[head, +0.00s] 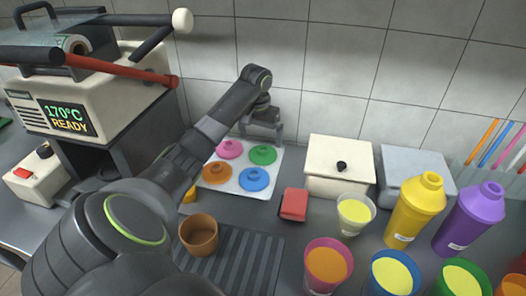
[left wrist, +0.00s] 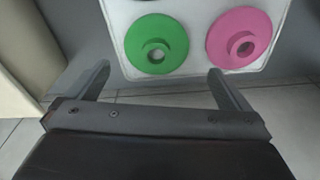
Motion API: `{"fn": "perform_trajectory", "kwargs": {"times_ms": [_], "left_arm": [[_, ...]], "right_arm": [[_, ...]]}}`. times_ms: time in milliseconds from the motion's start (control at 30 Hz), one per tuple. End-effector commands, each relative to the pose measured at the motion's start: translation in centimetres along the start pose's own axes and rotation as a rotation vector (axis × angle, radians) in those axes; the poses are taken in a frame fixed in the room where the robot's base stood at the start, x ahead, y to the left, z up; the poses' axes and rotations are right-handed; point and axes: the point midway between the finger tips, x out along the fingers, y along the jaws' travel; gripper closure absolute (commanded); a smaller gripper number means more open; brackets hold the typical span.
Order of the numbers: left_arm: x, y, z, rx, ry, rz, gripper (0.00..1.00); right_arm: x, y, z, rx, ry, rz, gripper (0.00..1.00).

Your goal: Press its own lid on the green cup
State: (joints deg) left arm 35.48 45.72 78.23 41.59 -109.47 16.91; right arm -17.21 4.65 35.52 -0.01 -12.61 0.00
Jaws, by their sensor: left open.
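The green lid (head: 263,155) lies on the white tray (head: 236,187) with the pink, orange and blue lids. My left gripper (head: 262,137) is open and empty at the back edge of the tray, close to the green lid. In the left wrist view, the green lid (left wrist: 157,43) shows just beyond the gap between the open fingers (left wrist: 160,78), with the pink lid (left wrist: 245,38) to its right. The green cup (head: 462,280), filled with yellow liquid and without a lid, stands at the front right, partly cut off. My right gripper is out of view.
A pink cup (head: 325,268), a blue cup (head: 393,273) and an orange cup stand in the front row. A clear cup (head: 355,214), yellow bottle (head: 414,210) and purple bottle (head: 468,218) stand behind. A brown cup (head: 199,235) and red block (head: 294,204) sit near the tray.

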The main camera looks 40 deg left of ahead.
Motion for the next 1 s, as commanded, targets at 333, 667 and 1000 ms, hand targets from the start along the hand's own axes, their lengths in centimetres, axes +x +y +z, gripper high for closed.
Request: {"fn": "perform_trajectory", "kwargs": {"times_ms": [333, 667, 1000], "left_arm": [[3.5, 0.6, 0.3, 0.001, -0.004, 0.002, 0.0], [5.2, 0.5, 0.2, 0.001, 0.0, 0.0, 0.0], [5.2, 0.5, 0.2, 0.001, 0.0, 0.0, 0.18]], "right_arm": [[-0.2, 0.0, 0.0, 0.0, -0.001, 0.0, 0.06], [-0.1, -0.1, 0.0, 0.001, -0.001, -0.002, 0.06], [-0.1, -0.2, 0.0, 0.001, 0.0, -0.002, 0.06]]}}
